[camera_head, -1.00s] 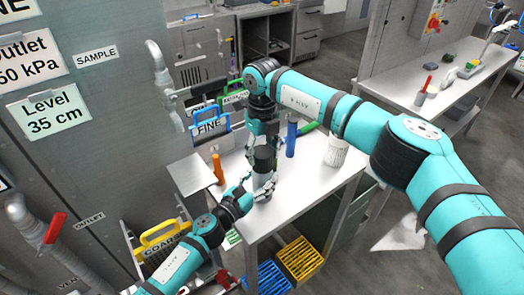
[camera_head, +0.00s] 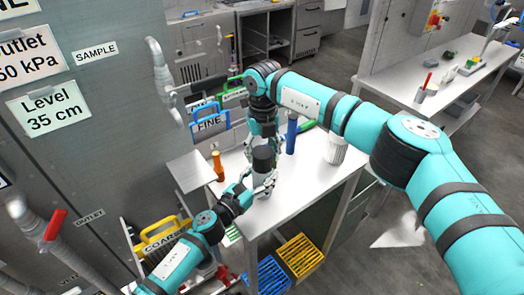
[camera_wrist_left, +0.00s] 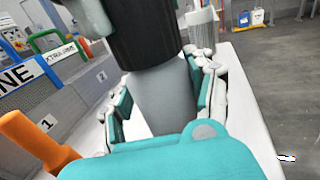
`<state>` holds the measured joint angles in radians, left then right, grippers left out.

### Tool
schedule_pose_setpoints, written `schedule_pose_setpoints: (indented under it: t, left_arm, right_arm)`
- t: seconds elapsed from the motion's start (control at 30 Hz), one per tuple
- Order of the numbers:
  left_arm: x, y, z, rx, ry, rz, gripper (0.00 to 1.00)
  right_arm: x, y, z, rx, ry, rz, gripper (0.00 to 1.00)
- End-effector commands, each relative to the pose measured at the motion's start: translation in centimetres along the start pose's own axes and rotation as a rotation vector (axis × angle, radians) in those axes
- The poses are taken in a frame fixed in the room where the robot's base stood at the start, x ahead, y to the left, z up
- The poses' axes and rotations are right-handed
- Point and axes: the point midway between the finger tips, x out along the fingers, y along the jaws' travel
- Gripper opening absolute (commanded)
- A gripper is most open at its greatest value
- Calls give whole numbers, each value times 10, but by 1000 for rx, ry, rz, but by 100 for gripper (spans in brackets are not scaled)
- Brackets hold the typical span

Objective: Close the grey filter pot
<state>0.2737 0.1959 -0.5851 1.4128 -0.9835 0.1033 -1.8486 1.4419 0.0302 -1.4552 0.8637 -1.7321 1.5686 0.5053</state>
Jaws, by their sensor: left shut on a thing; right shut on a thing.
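The grey filter pot (camera_head: 260,182) stands upright on the white table, and its grey body shows in the left wrist view (camera_wrist_left: 165,98). Its black lid (camera_head: 262,158) sits at the top of the body, with no gap that I can see; it also shows in the left wrist view (camera_wrist_left: 145,38). My left gripper (camera_head: 257,187) is shut around the pot's body, with a finger on each side. My right gripper (camera_head: 263,146) comes down from above and is shut on the black lid. Whether the lid is fully tight cannot be told.
An orange-handled tool (camera_head: 217,166) stands left of the pot, a blue cylinder (camera_head: 291,137) behind it, and a white ribbed container (camera_head: 335,148) to the right. Blue (camera_head: 273,277) and yellow (camera_head: 299,256) crates are below the table's front. The table's right front is clear.

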Motion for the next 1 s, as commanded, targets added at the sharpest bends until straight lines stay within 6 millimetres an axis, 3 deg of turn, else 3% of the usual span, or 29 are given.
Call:
schedule_pose_setpoints:
  t: [0.7,1.0]
  left_arm:
    - [0,0,0,1,1,0,0]
    - [0,0,-1,1,1,-1,0]
  right_arm:
    - [0,-2,-1,1563,-16,4,30]
    - [0,-1,-2,2136,-19,7,30]
